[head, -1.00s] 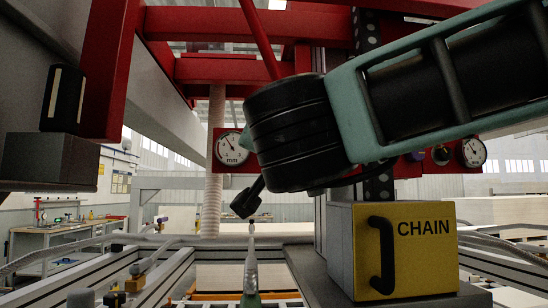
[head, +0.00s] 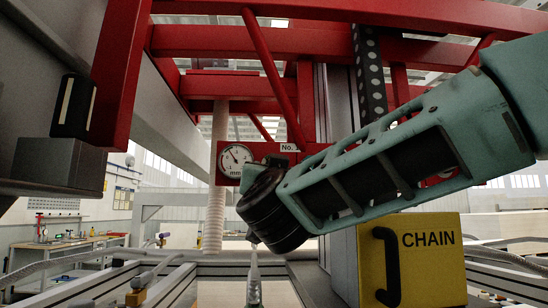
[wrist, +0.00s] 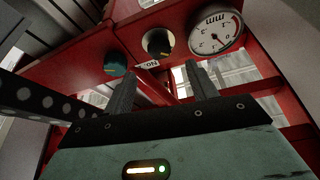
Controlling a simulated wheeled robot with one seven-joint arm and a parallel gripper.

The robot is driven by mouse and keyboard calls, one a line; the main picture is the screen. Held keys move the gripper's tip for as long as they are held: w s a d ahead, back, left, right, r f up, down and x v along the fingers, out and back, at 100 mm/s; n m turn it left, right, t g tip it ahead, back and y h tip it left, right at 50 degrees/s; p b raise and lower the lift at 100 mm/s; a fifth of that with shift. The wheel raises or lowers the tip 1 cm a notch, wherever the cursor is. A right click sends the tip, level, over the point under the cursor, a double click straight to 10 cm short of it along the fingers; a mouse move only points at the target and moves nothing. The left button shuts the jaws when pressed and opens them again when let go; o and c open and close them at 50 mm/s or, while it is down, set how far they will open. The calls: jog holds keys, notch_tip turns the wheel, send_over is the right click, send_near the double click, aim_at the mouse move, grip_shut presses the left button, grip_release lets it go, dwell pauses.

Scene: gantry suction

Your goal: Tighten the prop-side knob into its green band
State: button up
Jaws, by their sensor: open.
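In the wrist view my gripper (wrist: 162,88) is open, its two grey fingers apart with nothing seen between them. Beyond the fingertips is a red panel with a black knob (wrist: 158,42) beside a white dial gauge (wrist: 215,30), and a teal knob (wrist: 115,65) farther left. The fingers look apart from both knobs.
A yellow CHAIN box (head: 430,250) with a black handle stands at lower right. A pale ribbed hose (head: 215,180) hangs left of my wrist.

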jog(key=p+x, duration=0.2)
jog(key=x, duration=0.5)
